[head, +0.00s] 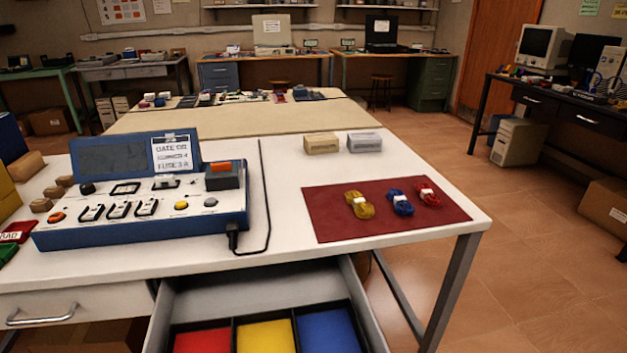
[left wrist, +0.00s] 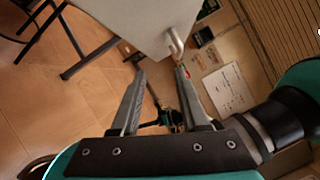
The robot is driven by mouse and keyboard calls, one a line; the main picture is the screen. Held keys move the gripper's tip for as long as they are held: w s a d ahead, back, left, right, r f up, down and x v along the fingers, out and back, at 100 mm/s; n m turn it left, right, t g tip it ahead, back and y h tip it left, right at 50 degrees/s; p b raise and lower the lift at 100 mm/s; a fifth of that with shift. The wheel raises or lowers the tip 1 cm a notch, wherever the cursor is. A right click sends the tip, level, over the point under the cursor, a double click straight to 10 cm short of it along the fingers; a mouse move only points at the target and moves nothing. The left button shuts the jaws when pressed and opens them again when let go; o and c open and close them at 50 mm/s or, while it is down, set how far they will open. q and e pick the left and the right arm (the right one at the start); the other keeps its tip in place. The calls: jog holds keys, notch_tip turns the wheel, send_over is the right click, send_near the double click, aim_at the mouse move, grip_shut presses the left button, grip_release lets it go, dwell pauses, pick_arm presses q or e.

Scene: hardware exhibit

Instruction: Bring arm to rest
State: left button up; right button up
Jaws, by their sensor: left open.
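My left gripper (left wrist: 160,88) shows only in the left wrist view. Its two grey fingers are apart with nothing between them. Beyond the fingertips are a pale panel with a metal handle (left wrist: 174,44) and the floor, seen tilted. Neither of my arms shows in the head view, and my right gripper is in no view.
A white table (head: 285,215) holds a blue control panel (head: 150,215) and a red mat (head: 330,215) with yellow, blue and red cable bundles. Its drawer (head: 365,310) stands open below, with red, yellow and blue compartments.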

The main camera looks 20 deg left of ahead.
pick_arm(q)
jog(key=w+a+f+n+g+y+p, duration=0.1)
jog(key=w+f+n+g+y+p, duration=0.15)
jog(key=f+n+y, duration=0.4)
jog(key=w+a+f+n+g+y+p, duration=0.1)
jog(key=w+f+n+g+y, duration=0.2)
jog(key=f+n, duration=0.7)
jog(key=s+d+f+n+g+y+p, duration=0.1)
jog(key=s+f+n+g+y+p, duration=0.1)
jog(key=s+f+n+g, duration=0.4)
notch_tip(320, 180, down, 3)
jog(key=n+g, duration=0.2)
jog(key=n, duration=0.3)
jog(key=shift+s+d+p, duration=0.35)
jog(key=shift+d+p, duration=0.05)
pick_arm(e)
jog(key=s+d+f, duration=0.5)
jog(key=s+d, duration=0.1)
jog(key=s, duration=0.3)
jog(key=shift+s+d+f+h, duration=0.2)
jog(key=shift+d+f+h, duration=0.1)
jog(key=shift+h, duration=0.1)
